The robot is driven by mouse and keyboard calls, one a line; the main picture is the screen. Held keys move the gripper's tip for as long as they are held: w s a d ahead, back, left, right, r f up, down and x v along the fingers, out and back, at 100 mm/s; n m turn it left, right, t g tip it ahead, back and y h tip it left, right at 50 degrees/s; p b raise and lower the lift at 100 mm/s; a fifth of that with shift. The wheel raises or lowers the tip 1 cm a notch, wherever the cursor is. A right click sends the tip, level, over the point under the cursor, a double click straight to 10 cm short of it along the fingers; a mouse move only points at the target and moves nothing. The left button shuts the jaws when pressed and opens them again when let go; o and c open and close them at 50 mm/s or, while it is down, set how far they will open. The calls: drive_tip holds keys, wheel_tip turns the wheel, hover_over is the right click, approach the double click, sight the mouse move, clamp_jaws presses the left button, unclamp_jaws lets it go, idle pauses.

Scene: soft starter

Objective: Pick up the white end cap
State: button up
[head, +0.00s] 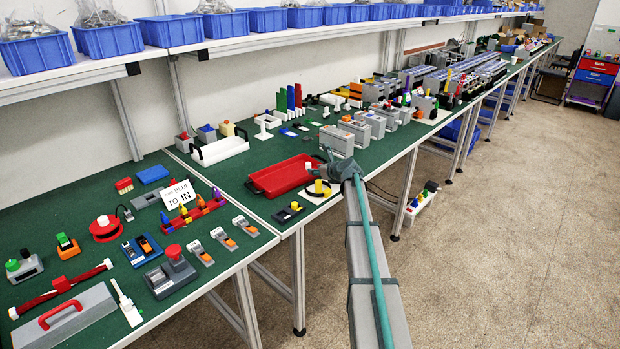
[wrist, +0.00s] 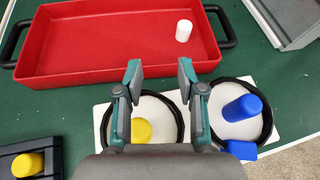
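The white end cap (wrist: 183,30) is a small white cylinder standing inside the red tray (wrist: 110,78), toward the tray's right end in the wrist view. In the head view the red tray (head: 272,184) lies on the green bench, with a small white piece (head: 308,166) near its right end. My gripper (wrist: 160,72) is open, with nothing between its fingers. Its fingertips are near the tray's near edge, apart from the cap. In the head view my gripper (head: 328,160) is partly hidden by my own arm.
A white board with black rings holds a yellow cylinder (wrist: 141,131) and a blue cylinder (wrist: 243,107) below my fingers. A dark block with a yellow knob (wrist: 28,164) is at lower left. A grey box (wrist: 285,20) stands right of the tray. The tray floor around the cap is clear.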

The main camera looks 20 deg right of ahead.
sight(309, 164)
drive_tip(key=shift+m, duration=0.5)
drive_tip(key=w+d, duration=0.2)
drive_tip(key=w+d+b, duration=0.1)
drive_tip(key=shift+d+f, duration=0.25)
drive_tip(key=shift+d, duration=0.1)
drive_tip(key=shift+w+d+r+t, duration=0.1)
drive_tip(key=shift+w+t, duration=0.15)
drive_tip(key=shift+t, duration=0.05)
drive_tip(key=p+x, duration=0.1)
drive_tip(key=x, duration=0.3)
drive_tip(key=shift+w, duration=0.1)
drive_tip(key=shift+f+p+x, duration=0.1)
drive_tip(key=shift+p+x, duration=0.4)
drive_tip(key=shift+x, duration=1)
drive_tip(key=shift+f+p+x, duration=0.15)
drive_tip(key=shift+p+x, duration=0.3)
drive_tip(key=shift+x, duration=1.1)
drive_tip(key=c, duration=0.5)
